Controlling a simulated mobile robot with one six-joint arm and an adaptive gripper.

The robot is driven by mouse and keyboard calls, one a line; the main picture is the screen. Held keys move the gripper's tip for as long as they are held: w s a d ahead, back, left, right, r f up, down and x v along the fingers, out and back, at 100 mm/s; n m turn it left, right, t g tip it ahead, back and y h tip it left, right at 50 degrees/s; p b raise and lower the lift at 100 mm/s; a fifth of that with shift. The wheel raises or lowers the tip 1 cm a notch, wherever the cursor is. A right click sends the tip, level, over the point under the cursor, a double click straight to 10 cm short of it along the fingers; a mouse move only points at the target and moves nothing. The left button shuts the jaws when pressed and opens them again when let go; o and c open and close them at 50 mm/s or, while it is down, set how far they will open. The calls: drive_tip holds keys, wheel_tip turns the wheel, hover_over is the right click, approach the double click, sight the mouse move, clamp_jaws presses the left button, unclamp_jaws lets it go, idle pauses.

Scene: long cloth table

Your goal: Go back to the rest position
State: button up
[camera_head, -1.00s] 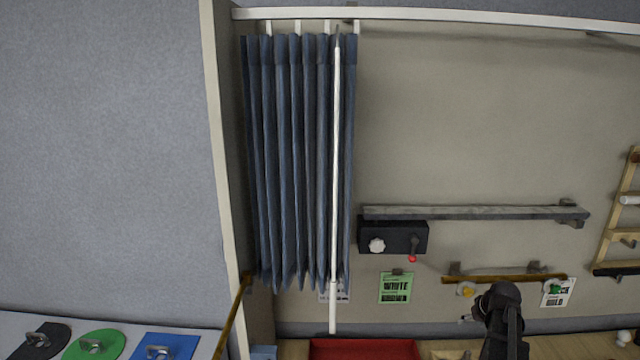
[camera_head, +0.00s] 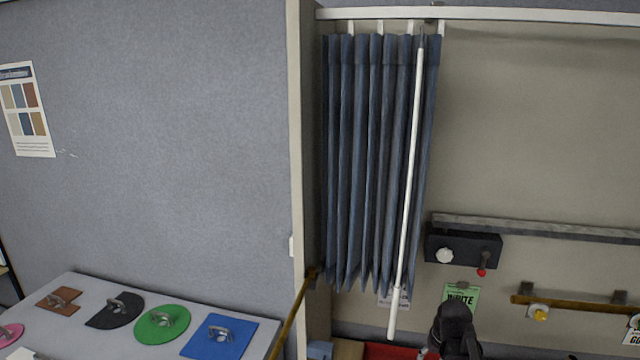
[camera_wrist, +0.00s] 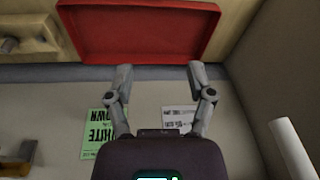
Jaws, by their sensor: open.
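My gripper (camera_wrist: 160,85) shows in the wrist view with its two grey fingers spread apart and nothing between them. Beyond the fingertips is a red tray (camera_wrist: 140,52), and a green card (camera_wrist: 98,133) and a white card (camera_wrist: 180,118) are on the panel. In the head view my dark arm is at the bottom, right of the white curtain wand (camera_head: 405,215); the fingers cannot be made out there. The blue curtain (camera_head: 365,160) hangs bunched at the left end of its rail, with the wand in front of it.
A dark box (camera_head: 463,249) with a white knob and red-tipped lever is on the wall under a grey bar. A brass rail (camera_head: 580,305) is at right. The left table holds a blue plate (camera_head: 218,337), a green disc (camera_head: 162,323) and other handled plates. A post (camera_head: 297,150) stands beside the curtain.

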drive_tip(key=s+a+n+g, duration=0.1)
drive_tip(key=s+a, duration=0.4)
drive_tip(key=a, duration=0.7)
drive_tip(key=s+f+g+b, duration=0.1)
drive_tip(key=s+f+b, duration=0.2)
drive_tip(key=f+b, duration=0.9)
drive_tip(key=shift+a+f+h, duration=0.15)
drive_tip(key=shift+f+h, duration=0.25)
drive_tip(key=shift+f, duration=0.1)
idle(0.4)
